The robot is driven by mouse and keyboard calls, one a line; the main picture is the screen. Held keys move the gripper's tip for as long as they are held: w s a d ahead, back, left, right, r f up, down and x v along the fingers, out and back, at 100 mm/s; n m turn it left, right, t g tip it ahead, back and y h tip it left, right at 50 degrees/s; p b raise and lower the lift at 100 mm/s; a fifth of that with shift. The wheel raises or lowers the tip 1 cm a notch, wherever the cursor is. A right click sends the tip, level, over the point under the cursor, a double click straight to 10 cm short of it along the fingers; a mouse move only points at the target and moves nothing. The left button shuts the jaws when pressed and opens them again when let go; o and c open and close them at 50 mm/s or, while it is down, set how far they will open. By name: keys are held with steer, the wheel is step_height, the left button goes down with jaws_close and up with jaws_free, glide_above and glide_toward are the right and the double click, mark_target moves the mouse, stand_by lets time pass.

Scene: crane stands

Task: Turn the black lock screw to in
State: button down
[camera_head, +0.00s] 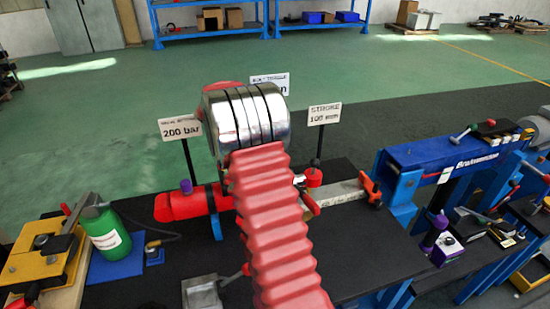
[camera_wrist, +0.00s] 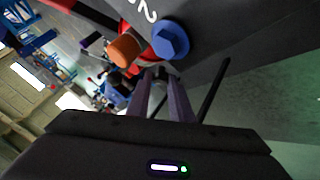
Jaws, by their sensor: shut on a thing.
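In the wrist view, my gripper (camera_wrist: 153,76) has its two grey fingers close together, shut on a small dark piece at their tips. It appears to be the black lock screw (camera_wrist: 160,71), though it is small and mostly covered by the fingers. A blue hex-headed part (camera_wrist: 171,40) and an orange round cap (camera_wrist: 125,49) sit just beyond the tips. In the head view, my own arm covers the gripper and the screw. A red cylinder (camera_head: 182,205) on the black bench shows left of my arm.
Signs read "200 bar" (camera_head: 181,129) and "STROKE 100 mm" (camera_head: 324,114). A green bottle (camera_head: 105,231) and yellow fixture (camera_head: 42,262) stand left. A blue frame (camera_head: 440,153) stands right. Bare black bench top (camera_head: 365,245) lies right of my arm.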

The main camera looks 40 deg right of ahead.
steer(key=shift+d+m+g, duration=0.1)
steer(key=shift+m+g, duration=0.2)
steer(key=shift+m, duration=0.2)
steer(key=c, duration=1.6)
jaws_free()
steer(key=shift+w, duration=0.1)
steer(key=shift+v, duration=3.7)
steer(key=shift+f, duration=0.15)
